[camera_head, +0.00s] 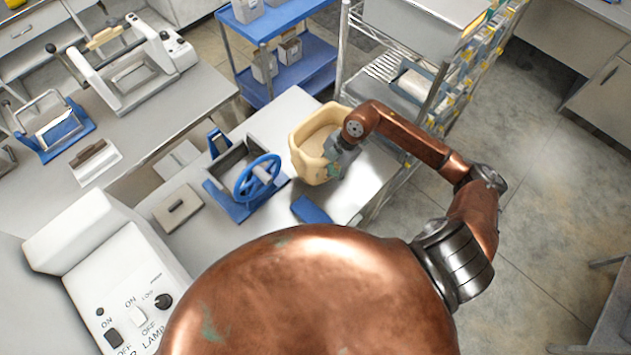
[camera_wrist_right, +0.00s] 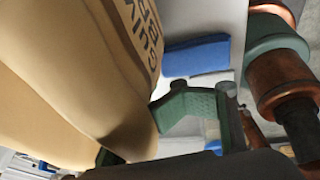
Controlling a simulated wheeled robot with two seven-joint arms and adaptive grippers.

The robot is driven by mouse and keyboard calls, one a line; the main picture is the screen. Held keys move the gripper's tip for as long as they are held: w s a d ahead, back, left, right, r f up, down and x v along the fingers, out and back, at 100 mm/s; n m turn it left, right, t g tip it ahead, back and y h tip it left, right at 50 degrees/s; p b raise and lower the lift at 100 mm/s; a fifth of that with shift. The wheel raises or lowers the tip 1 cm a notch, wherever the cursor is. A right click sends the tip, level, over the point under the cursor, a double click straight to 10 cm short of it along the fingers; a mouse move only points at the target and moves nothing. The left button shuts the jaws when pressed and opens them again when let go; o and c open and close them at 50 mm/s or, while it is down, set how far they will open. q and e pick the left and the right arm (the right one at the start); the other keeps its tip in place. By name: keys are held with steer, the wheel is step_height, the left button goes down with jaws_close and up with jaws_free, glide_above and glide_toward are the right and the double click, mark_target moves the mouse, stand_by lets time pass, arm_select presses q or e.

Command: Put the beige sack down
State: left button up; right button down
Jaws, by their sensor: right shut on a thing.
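The beige sack (camera_head: 302,162) is at the right end of the light bench, upright with its open top facing up in the head view. My right gripper (camera_head: 338,160) is at its right side and shut on it. In the right wrist view the sack (camera_wrist_right: 75,60) fills the left side, with dark printing on its face, and a green finger (camera_wrist_right: 190,106) lies against its edge. I cannot tell whether the sack's bottom touches the bench top. My left gripper is not in view.
A grey hopper box with a blue handwheel (camera_head: 257,178) stands left of the sack. A blue block (camera_head: 311,210) lies in front of it, also in the wrist view (camera_wrist_right: 197,56). A flat grey plate (camera_head: 177,208) lies further left. A blue cart (camera_head: 290,72) and wire rack (camera_head: 385,68) stand behind.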

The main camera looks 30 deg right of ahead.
mark_target(326, 179)
steer(key=shift+w+f+p, duration=0.15)
steer(key=shift+f+p, duration=0.3)
steer(key=shift+f, duration=2.85)
steer(key=c, duration=1.2)
jaws_free()
